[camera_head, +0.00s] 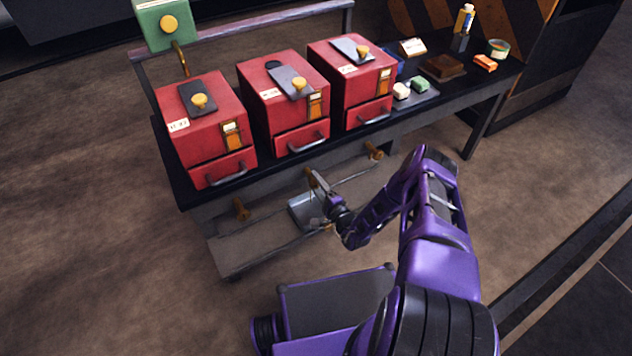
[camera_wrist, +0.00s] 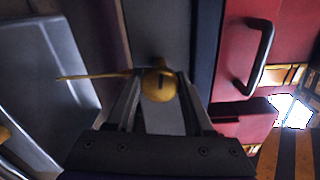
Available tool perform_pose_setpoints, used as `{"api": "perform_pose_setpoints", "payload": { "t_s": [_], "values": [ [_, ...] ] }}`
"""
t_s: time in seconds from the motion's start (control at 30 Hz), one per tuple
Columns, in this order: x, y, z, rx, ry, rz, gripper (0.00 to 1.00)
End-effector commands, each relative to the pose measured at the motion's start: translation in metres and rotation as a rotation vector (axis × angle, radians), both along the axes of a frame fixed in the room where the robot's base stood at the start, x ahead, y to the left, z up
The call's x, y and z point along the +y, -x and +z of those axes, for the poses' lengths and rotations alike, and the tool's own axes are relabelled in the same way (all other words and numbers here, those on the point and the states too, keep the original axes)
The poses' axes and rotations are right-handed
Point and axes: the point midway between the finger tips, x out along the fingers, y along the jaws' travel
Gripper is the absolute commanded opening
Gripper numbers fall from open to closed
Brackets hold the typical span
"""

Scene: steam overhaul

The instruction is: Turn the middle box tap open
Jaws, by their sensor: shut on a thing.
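The middle box tap is a small brass tap under the bench's front edge, below the middle red box (camera_head: 283,95). In the wrist view its round brass body (camera_wrist: 158,82) sits between my two fingers, and a thin brass lever or spout (camera_wrist: 90,77) sticks out to the left. My gripper (camera_head: 318,188) is at this tap, and in the wrist view the fingers (camera_wrist: 160,104) close on it from both sides. In the head view my gripper partly hides the tap.
The left red box (camera_head: 200,125) and right red box (camera_head: 350,80) flank the middle one on the dark bench. Brass taps also show below them, at left (camera_head: 240,209) and right (camera_head: 375,151). A green box (camera_head: 163,25) stands behind at left.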

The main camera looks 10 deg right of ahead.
Motion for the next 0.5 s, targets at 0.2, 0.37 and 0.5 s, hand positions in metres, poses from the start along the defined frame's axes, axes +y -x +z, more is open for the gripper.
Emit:
{"api": "perform_pose_setpoints", "payload": {
  "t_s": [0.2, 0.37, 0.5],
  "values": [
    [-0.0007, -0.0001, 0.0003, -0.034, 0.108, -0.001, 0.0],
    [-0.0005, 0.0001, -0.0002, -0.049, 0.153, 0.0, 0.0],
    [-0.0005, 0.0001, -0.0004, -0.054, 0.171, 0.0, 0.0]
  ]
}}
